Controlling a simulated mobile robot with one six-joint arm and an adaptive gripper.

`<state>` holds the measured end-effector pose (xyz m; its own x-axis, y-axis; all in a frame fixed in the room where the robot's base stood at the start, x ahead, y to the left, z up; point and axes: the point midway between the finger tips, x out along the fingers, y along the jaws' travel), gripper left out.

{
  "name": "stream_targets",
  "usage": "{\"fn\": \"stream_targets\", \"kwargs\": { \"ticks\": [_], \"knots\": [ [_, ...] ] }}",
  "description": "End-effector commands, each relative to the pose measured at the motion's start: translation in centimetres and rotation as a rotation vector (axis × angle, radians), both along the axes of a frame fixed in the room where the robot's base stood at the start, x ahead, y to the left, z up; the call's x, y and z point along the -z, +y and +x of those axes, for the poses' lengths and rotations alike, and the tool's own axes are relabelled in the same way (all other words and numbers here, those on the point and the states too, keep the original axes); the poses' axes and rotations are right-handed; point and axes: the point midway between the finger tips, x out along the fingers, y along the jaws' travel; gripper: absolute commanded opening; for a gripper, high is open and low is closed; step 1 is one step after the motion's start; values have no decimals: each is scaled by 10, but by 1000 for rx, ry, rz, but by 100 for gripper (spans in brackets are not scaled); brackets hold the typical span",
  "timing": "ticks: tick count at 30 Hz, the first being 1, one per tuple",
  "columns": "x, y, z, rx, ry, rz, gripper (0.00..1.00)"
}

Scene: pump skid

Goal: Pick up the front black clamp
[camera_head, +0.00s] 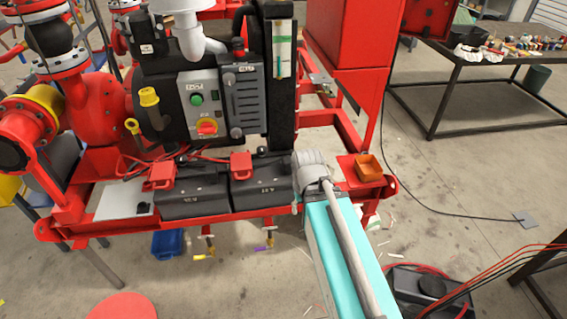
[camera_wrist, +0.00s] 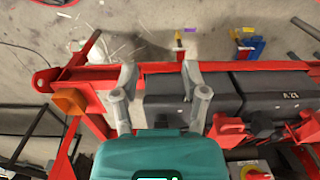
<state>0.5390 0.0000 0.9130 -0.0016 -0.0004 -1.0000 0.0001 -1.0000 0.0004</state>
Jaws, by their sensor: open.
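I cannot make out a clearly black clamp in either view. Two red clamps sit on top of the two black batteries: one on the right battery (camera_head: 262,183), this red clamp (camera_head: 241,165) also showing in the wrist view (camera_wrist: 228,128), and another red clamp (camera_head: 162,174) on the left battery (camera_head: 193,195). A dark shape (camera_wrist: 262,125) lies beside the red clamp in the wrist view; I cannot tell what it is. My gripper (camera_wrist: 158,75) is open and empty, its fingers apart over the frame and the near end of the battery. In the head view, my gripper (camera_head: 312,166) is just right of the right battery.
A red frame rail (camera_head: 120,228) runs in front of the batteries. An orange tray (camera_head: 367,168) stands right of my gripper. A grey control box (camera_head: 207,100) and red cables rise behind the batteries. A blue bin (camera_head: 168,243) is on the floor below.

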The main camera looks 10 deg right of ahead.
Motion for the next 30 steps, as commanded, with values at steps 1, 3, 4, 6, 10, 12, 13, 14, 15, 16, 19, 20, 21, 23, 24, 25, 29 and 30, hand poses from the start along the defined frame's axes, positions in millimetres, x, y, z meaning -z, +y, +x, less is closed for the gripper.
{"fn": "stream_targets", "kwargs": {
  "ticks": [1, 3, 4, 6, 10, 12, 13, 14, 15, 16, 19, 20, 21, 23, 24, 25, 29, 30],
  "knots": [
    [0, 0, 0, 0, 0, 0, 57],
    [0, 0, 0, 0, 0, 0, 57],
    [0, 0, 0, 0, 0, 0, 57],
    [0, 0, 0, 0, 0, 0, 57],
    [0, 0, 0, 0, 0, 0, 57],
    [0, 0, 0, 0, 0, 0, 57],
    [0, 0, 0, 0, 0, 0, 57],
    [0, 0, 0, 0, 0, 0, 59],
    [0, 0, 0, 0, 0, 0, 66],
    [0, 0, 1, 0, -1, 0, 72],
    [-1, 0, 7, 0, -10, 0, 91],
    [-2, 0, 11, 0, -15, 0, 96],
    [-2, 0, 17, 0, -24, 0, 100],
    [-4, 0, 30, 0, -42, 0, 100],
    [-6, -2, 41, 2, -57, 0, 100],
    [-7, -5, 50, 4, -70, 0, 100],
    [-13, -6, 96, 4, -143, -1, 100],
    [-16, -6, 112, 4, -168, -1, 100]
  ]
}}
